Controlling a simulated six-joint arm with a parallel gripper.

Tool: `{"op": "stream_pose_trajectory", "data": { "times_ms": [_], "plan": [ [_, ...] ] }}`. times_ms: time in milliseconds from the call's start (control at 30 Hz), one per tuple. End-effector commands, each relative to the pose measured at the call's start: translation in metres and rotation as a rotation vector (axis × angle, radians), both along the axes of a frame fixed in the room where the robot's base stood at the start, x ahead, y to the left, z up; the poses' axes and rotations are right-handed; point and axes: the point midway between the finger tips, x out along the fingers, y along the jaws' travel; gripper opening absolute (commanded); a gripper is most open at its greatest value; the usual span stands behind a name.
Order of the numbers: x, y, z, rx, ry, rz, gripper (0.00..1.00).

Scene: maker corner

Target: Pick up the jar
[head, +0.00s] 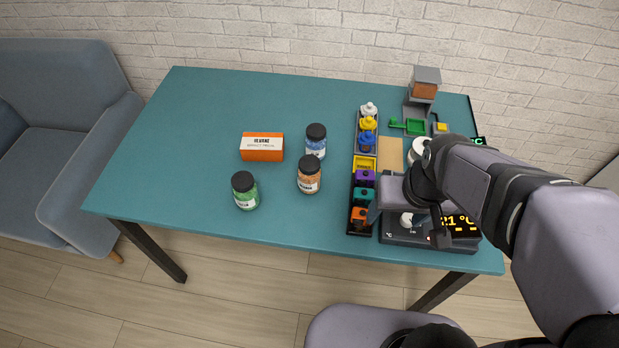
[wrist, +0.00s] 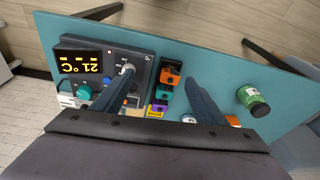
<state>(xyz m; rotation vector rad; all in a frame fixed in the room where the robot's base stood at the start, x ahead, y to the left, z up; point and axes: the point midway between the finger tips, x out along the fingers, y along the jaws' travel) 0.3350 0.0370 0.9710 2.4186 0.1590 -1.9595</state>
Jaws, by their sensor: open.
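Three dark-lidded jars stand upright on the teal table: a green jar (head: 246,200) at the front left, an orange jar (head: 309,182) to its right, and a blue jar (head: 315,149) behind that. The green jar (wrist: 256,104) also shows at the right of the wrist view. A jar partly hidden by a finger shows low in the wrist view; I cannot tell which. My gripper (wrist: 160,82) is open, with nothing visible between its fingers. It is over the right part of the table, above the display device (wrist: 142,62) and small containers, apart from the three jars.
An orange box (head: 262,154) lies left of the blue jar. A row of small coloured containers (head: 363,181) in a dark tray stands between the jars and the display device. Small machines (head: 424,82) stand at the back right. The table's left side (head: 165,150) is clear.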

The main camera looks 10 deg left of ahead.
Motion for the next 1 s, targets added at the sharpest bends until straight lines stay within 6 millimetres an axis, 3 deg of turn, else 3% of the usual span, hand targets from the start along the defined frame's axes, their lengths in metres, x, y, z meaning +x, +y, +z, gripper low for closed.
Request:
{"op": "stream_pose_trajectory", "data": {
  "times_ms": [33, 167, 300, 500, 700, 1000],
  "plan": [
    [0.010, 0.010, -0.011, 0.013, -0.041, 0.019, 0.66],
    [0.044, 0.039, -0.025, 0.051, -0.190, 0.072, 0.66],
    [0.086, 0.081, -0.035, 0.106, -0.403, 0.131, 0.66],
    [0.133, 0.140, -0.029, 0.175, -0.740, 0.180, 0.66],
    [0.153, 0.177, -0.009, 0.213, -1.038, 0.177, 0.66],
    [0.150, 0.198, 0.017, 0.219, -1.354, 0.129, 0.66]
  ]
}}
